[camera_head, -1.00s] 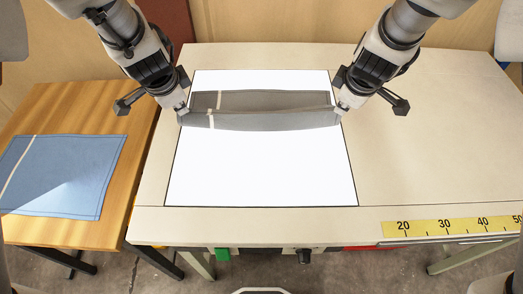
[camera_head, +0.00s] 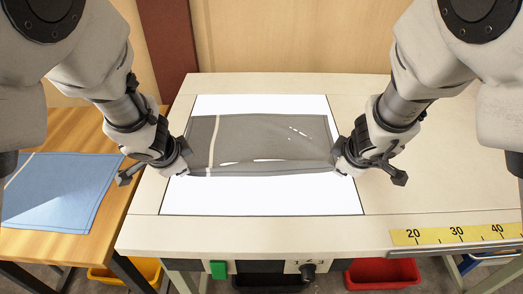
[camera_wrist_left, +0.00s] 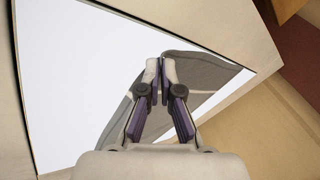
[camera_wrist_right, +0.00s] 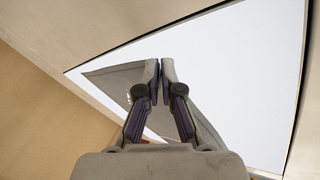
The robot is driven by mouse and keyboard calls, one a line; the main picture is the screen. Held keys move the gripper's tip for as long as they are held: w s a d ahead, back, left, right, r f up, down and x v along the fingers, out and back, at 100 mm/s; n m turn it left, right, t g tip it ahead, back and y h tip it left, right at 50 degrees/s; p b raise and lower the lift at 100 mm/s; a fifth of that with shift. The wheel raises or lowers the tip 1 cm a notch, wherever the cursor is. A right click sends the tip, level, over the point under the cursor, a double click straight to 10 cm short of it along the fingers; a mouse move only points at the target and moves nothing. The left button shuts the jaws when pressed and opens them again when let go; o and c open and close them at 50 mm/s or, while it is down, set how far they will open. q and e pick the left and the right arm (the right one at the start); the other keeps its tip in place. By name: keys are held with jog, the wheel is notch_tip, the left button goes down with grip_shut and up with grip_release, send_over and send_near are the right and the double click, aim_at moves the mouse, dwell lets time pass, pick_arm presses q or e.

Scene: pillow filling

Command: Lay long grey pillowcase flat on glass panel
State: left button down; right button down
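The long grey pillowcase (camera_head: 265,140) lies spread over the lit glass panel (camera_head: 260,200), with a pale stripe near its left end. Its near edge is slightly raised and wavy, and white slits of panel show along it. My left gripper (camera_head: 186,160) is at the near left corner; in the left wrist view its fingertips (camera_wrist_left: 161,62) are closed together at the cloth's edge. My right gripper (camera_head: 342,160) is at the near right corner; in the right wrist view its fingertips (camera_wrist_right: 160,64) are closed together at the cloth. The corners between the fingers are mostly hidden.
A blue pillowcase (camera_head: 55,190) lies on the wooden table (camera_head: 100,142) at left. A yellow ruler (camera_head: 455,235) runs along the white table's front right edge. Yellow (camera_head: 135,272) and red (camera_head: 382,273) bins are below. The panel's front strip is bare.

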pick_arm(q)
jog(key=c, duration=1)
grip_release()
jog(key=shift+c, duration=0.2)
pick_arm(e)
jog(key=c, duration=1)
grip_release()
jog(key=shift+c, duration=0.2)
pick_arm(q)
jog(key=v, duration=0.2)
jog(key=shift+w+r, duration=0.1)
jog(key=shift+r, duration=0.45)
pick_arm(e)
jog(key=v, duration=0.2)
jog(key=shift+w+r, duration=0.1)
jog(key=shift+r, duration=0.45)
pick_arm(q)
jog(key=s+v, duration=0.1)
jog(key=v, duration=0.7)
jog(key=shift+s+f, duration=0.25)
jog(key=shift+f, duration=0.1)
pick_arm(e)
jog(key=s+v, duration=0.1)
jog(key=v, duration=0.7)
jog(key=shift+s+f, duration=0.25)
jog(key=shift+f, duration=0.1)
pick_arm(q)
jog(key=shift+w, duration=0.1)
pick_arm(e)
jog(key=shift+w, duration=0.1)
